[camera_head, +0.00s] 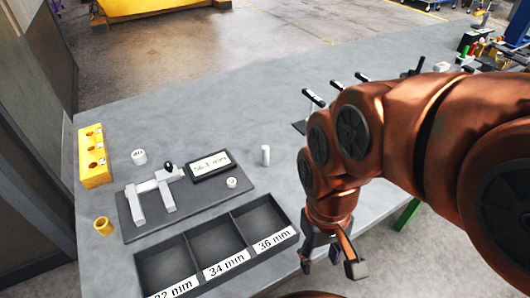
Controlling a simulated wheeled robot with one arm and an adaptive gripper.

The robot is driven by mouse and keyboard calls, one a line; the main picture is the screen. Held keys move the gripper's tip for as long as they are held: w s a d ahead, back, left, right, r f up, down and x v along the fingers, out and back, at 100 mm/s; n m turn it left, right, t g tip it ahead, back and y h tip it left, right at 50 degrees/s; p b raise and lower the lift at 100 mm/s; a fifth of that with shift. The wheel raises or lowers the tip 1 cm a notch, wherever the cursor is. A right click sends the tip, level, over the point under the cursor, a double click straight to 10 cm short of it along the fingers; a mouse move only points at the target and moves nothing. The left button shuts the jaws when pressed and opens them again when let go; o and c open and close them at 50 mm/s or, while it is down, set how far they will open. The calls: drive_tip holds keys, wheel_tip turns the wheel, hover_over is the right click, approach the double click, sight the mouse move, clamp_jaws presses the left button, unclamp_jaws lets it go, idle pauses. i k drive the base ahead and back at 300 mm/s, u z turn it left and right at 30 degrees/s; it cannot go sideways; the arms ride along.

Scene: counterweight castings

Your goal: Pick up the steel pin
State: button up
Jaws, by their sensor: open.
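A slim, pale metal cylinder, which looks like the steel pin (265,156), stands upright on the grey bench, right of the display and apart from other things. My gripper (331,268) is open and points down at the lower right, near the right end of the dark tray. It is to the right of the pin and nearer the camera, and does not touch it. Nothing shows between its fingers.
The three-compartment tray (247,272), labelled in mm, looks empty. Behind it is a dark measuring base (155,226) with a caliper and display (210,165). A yellow holed block (94,157), a marked white cylinder (139,157) and a brass bushing (103,226) stand left. The bench behind the pin is clear.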

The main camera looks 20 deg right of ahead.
sight(265, 149)
drive_tip(key=z, duration=1.75)
drive_tip(key=k, duration=1.05)
drive_tip(key=u, duration=1.65)
drive_tip(key=i, duration=0.5)
drive_tip(key=u, duration=0.1)
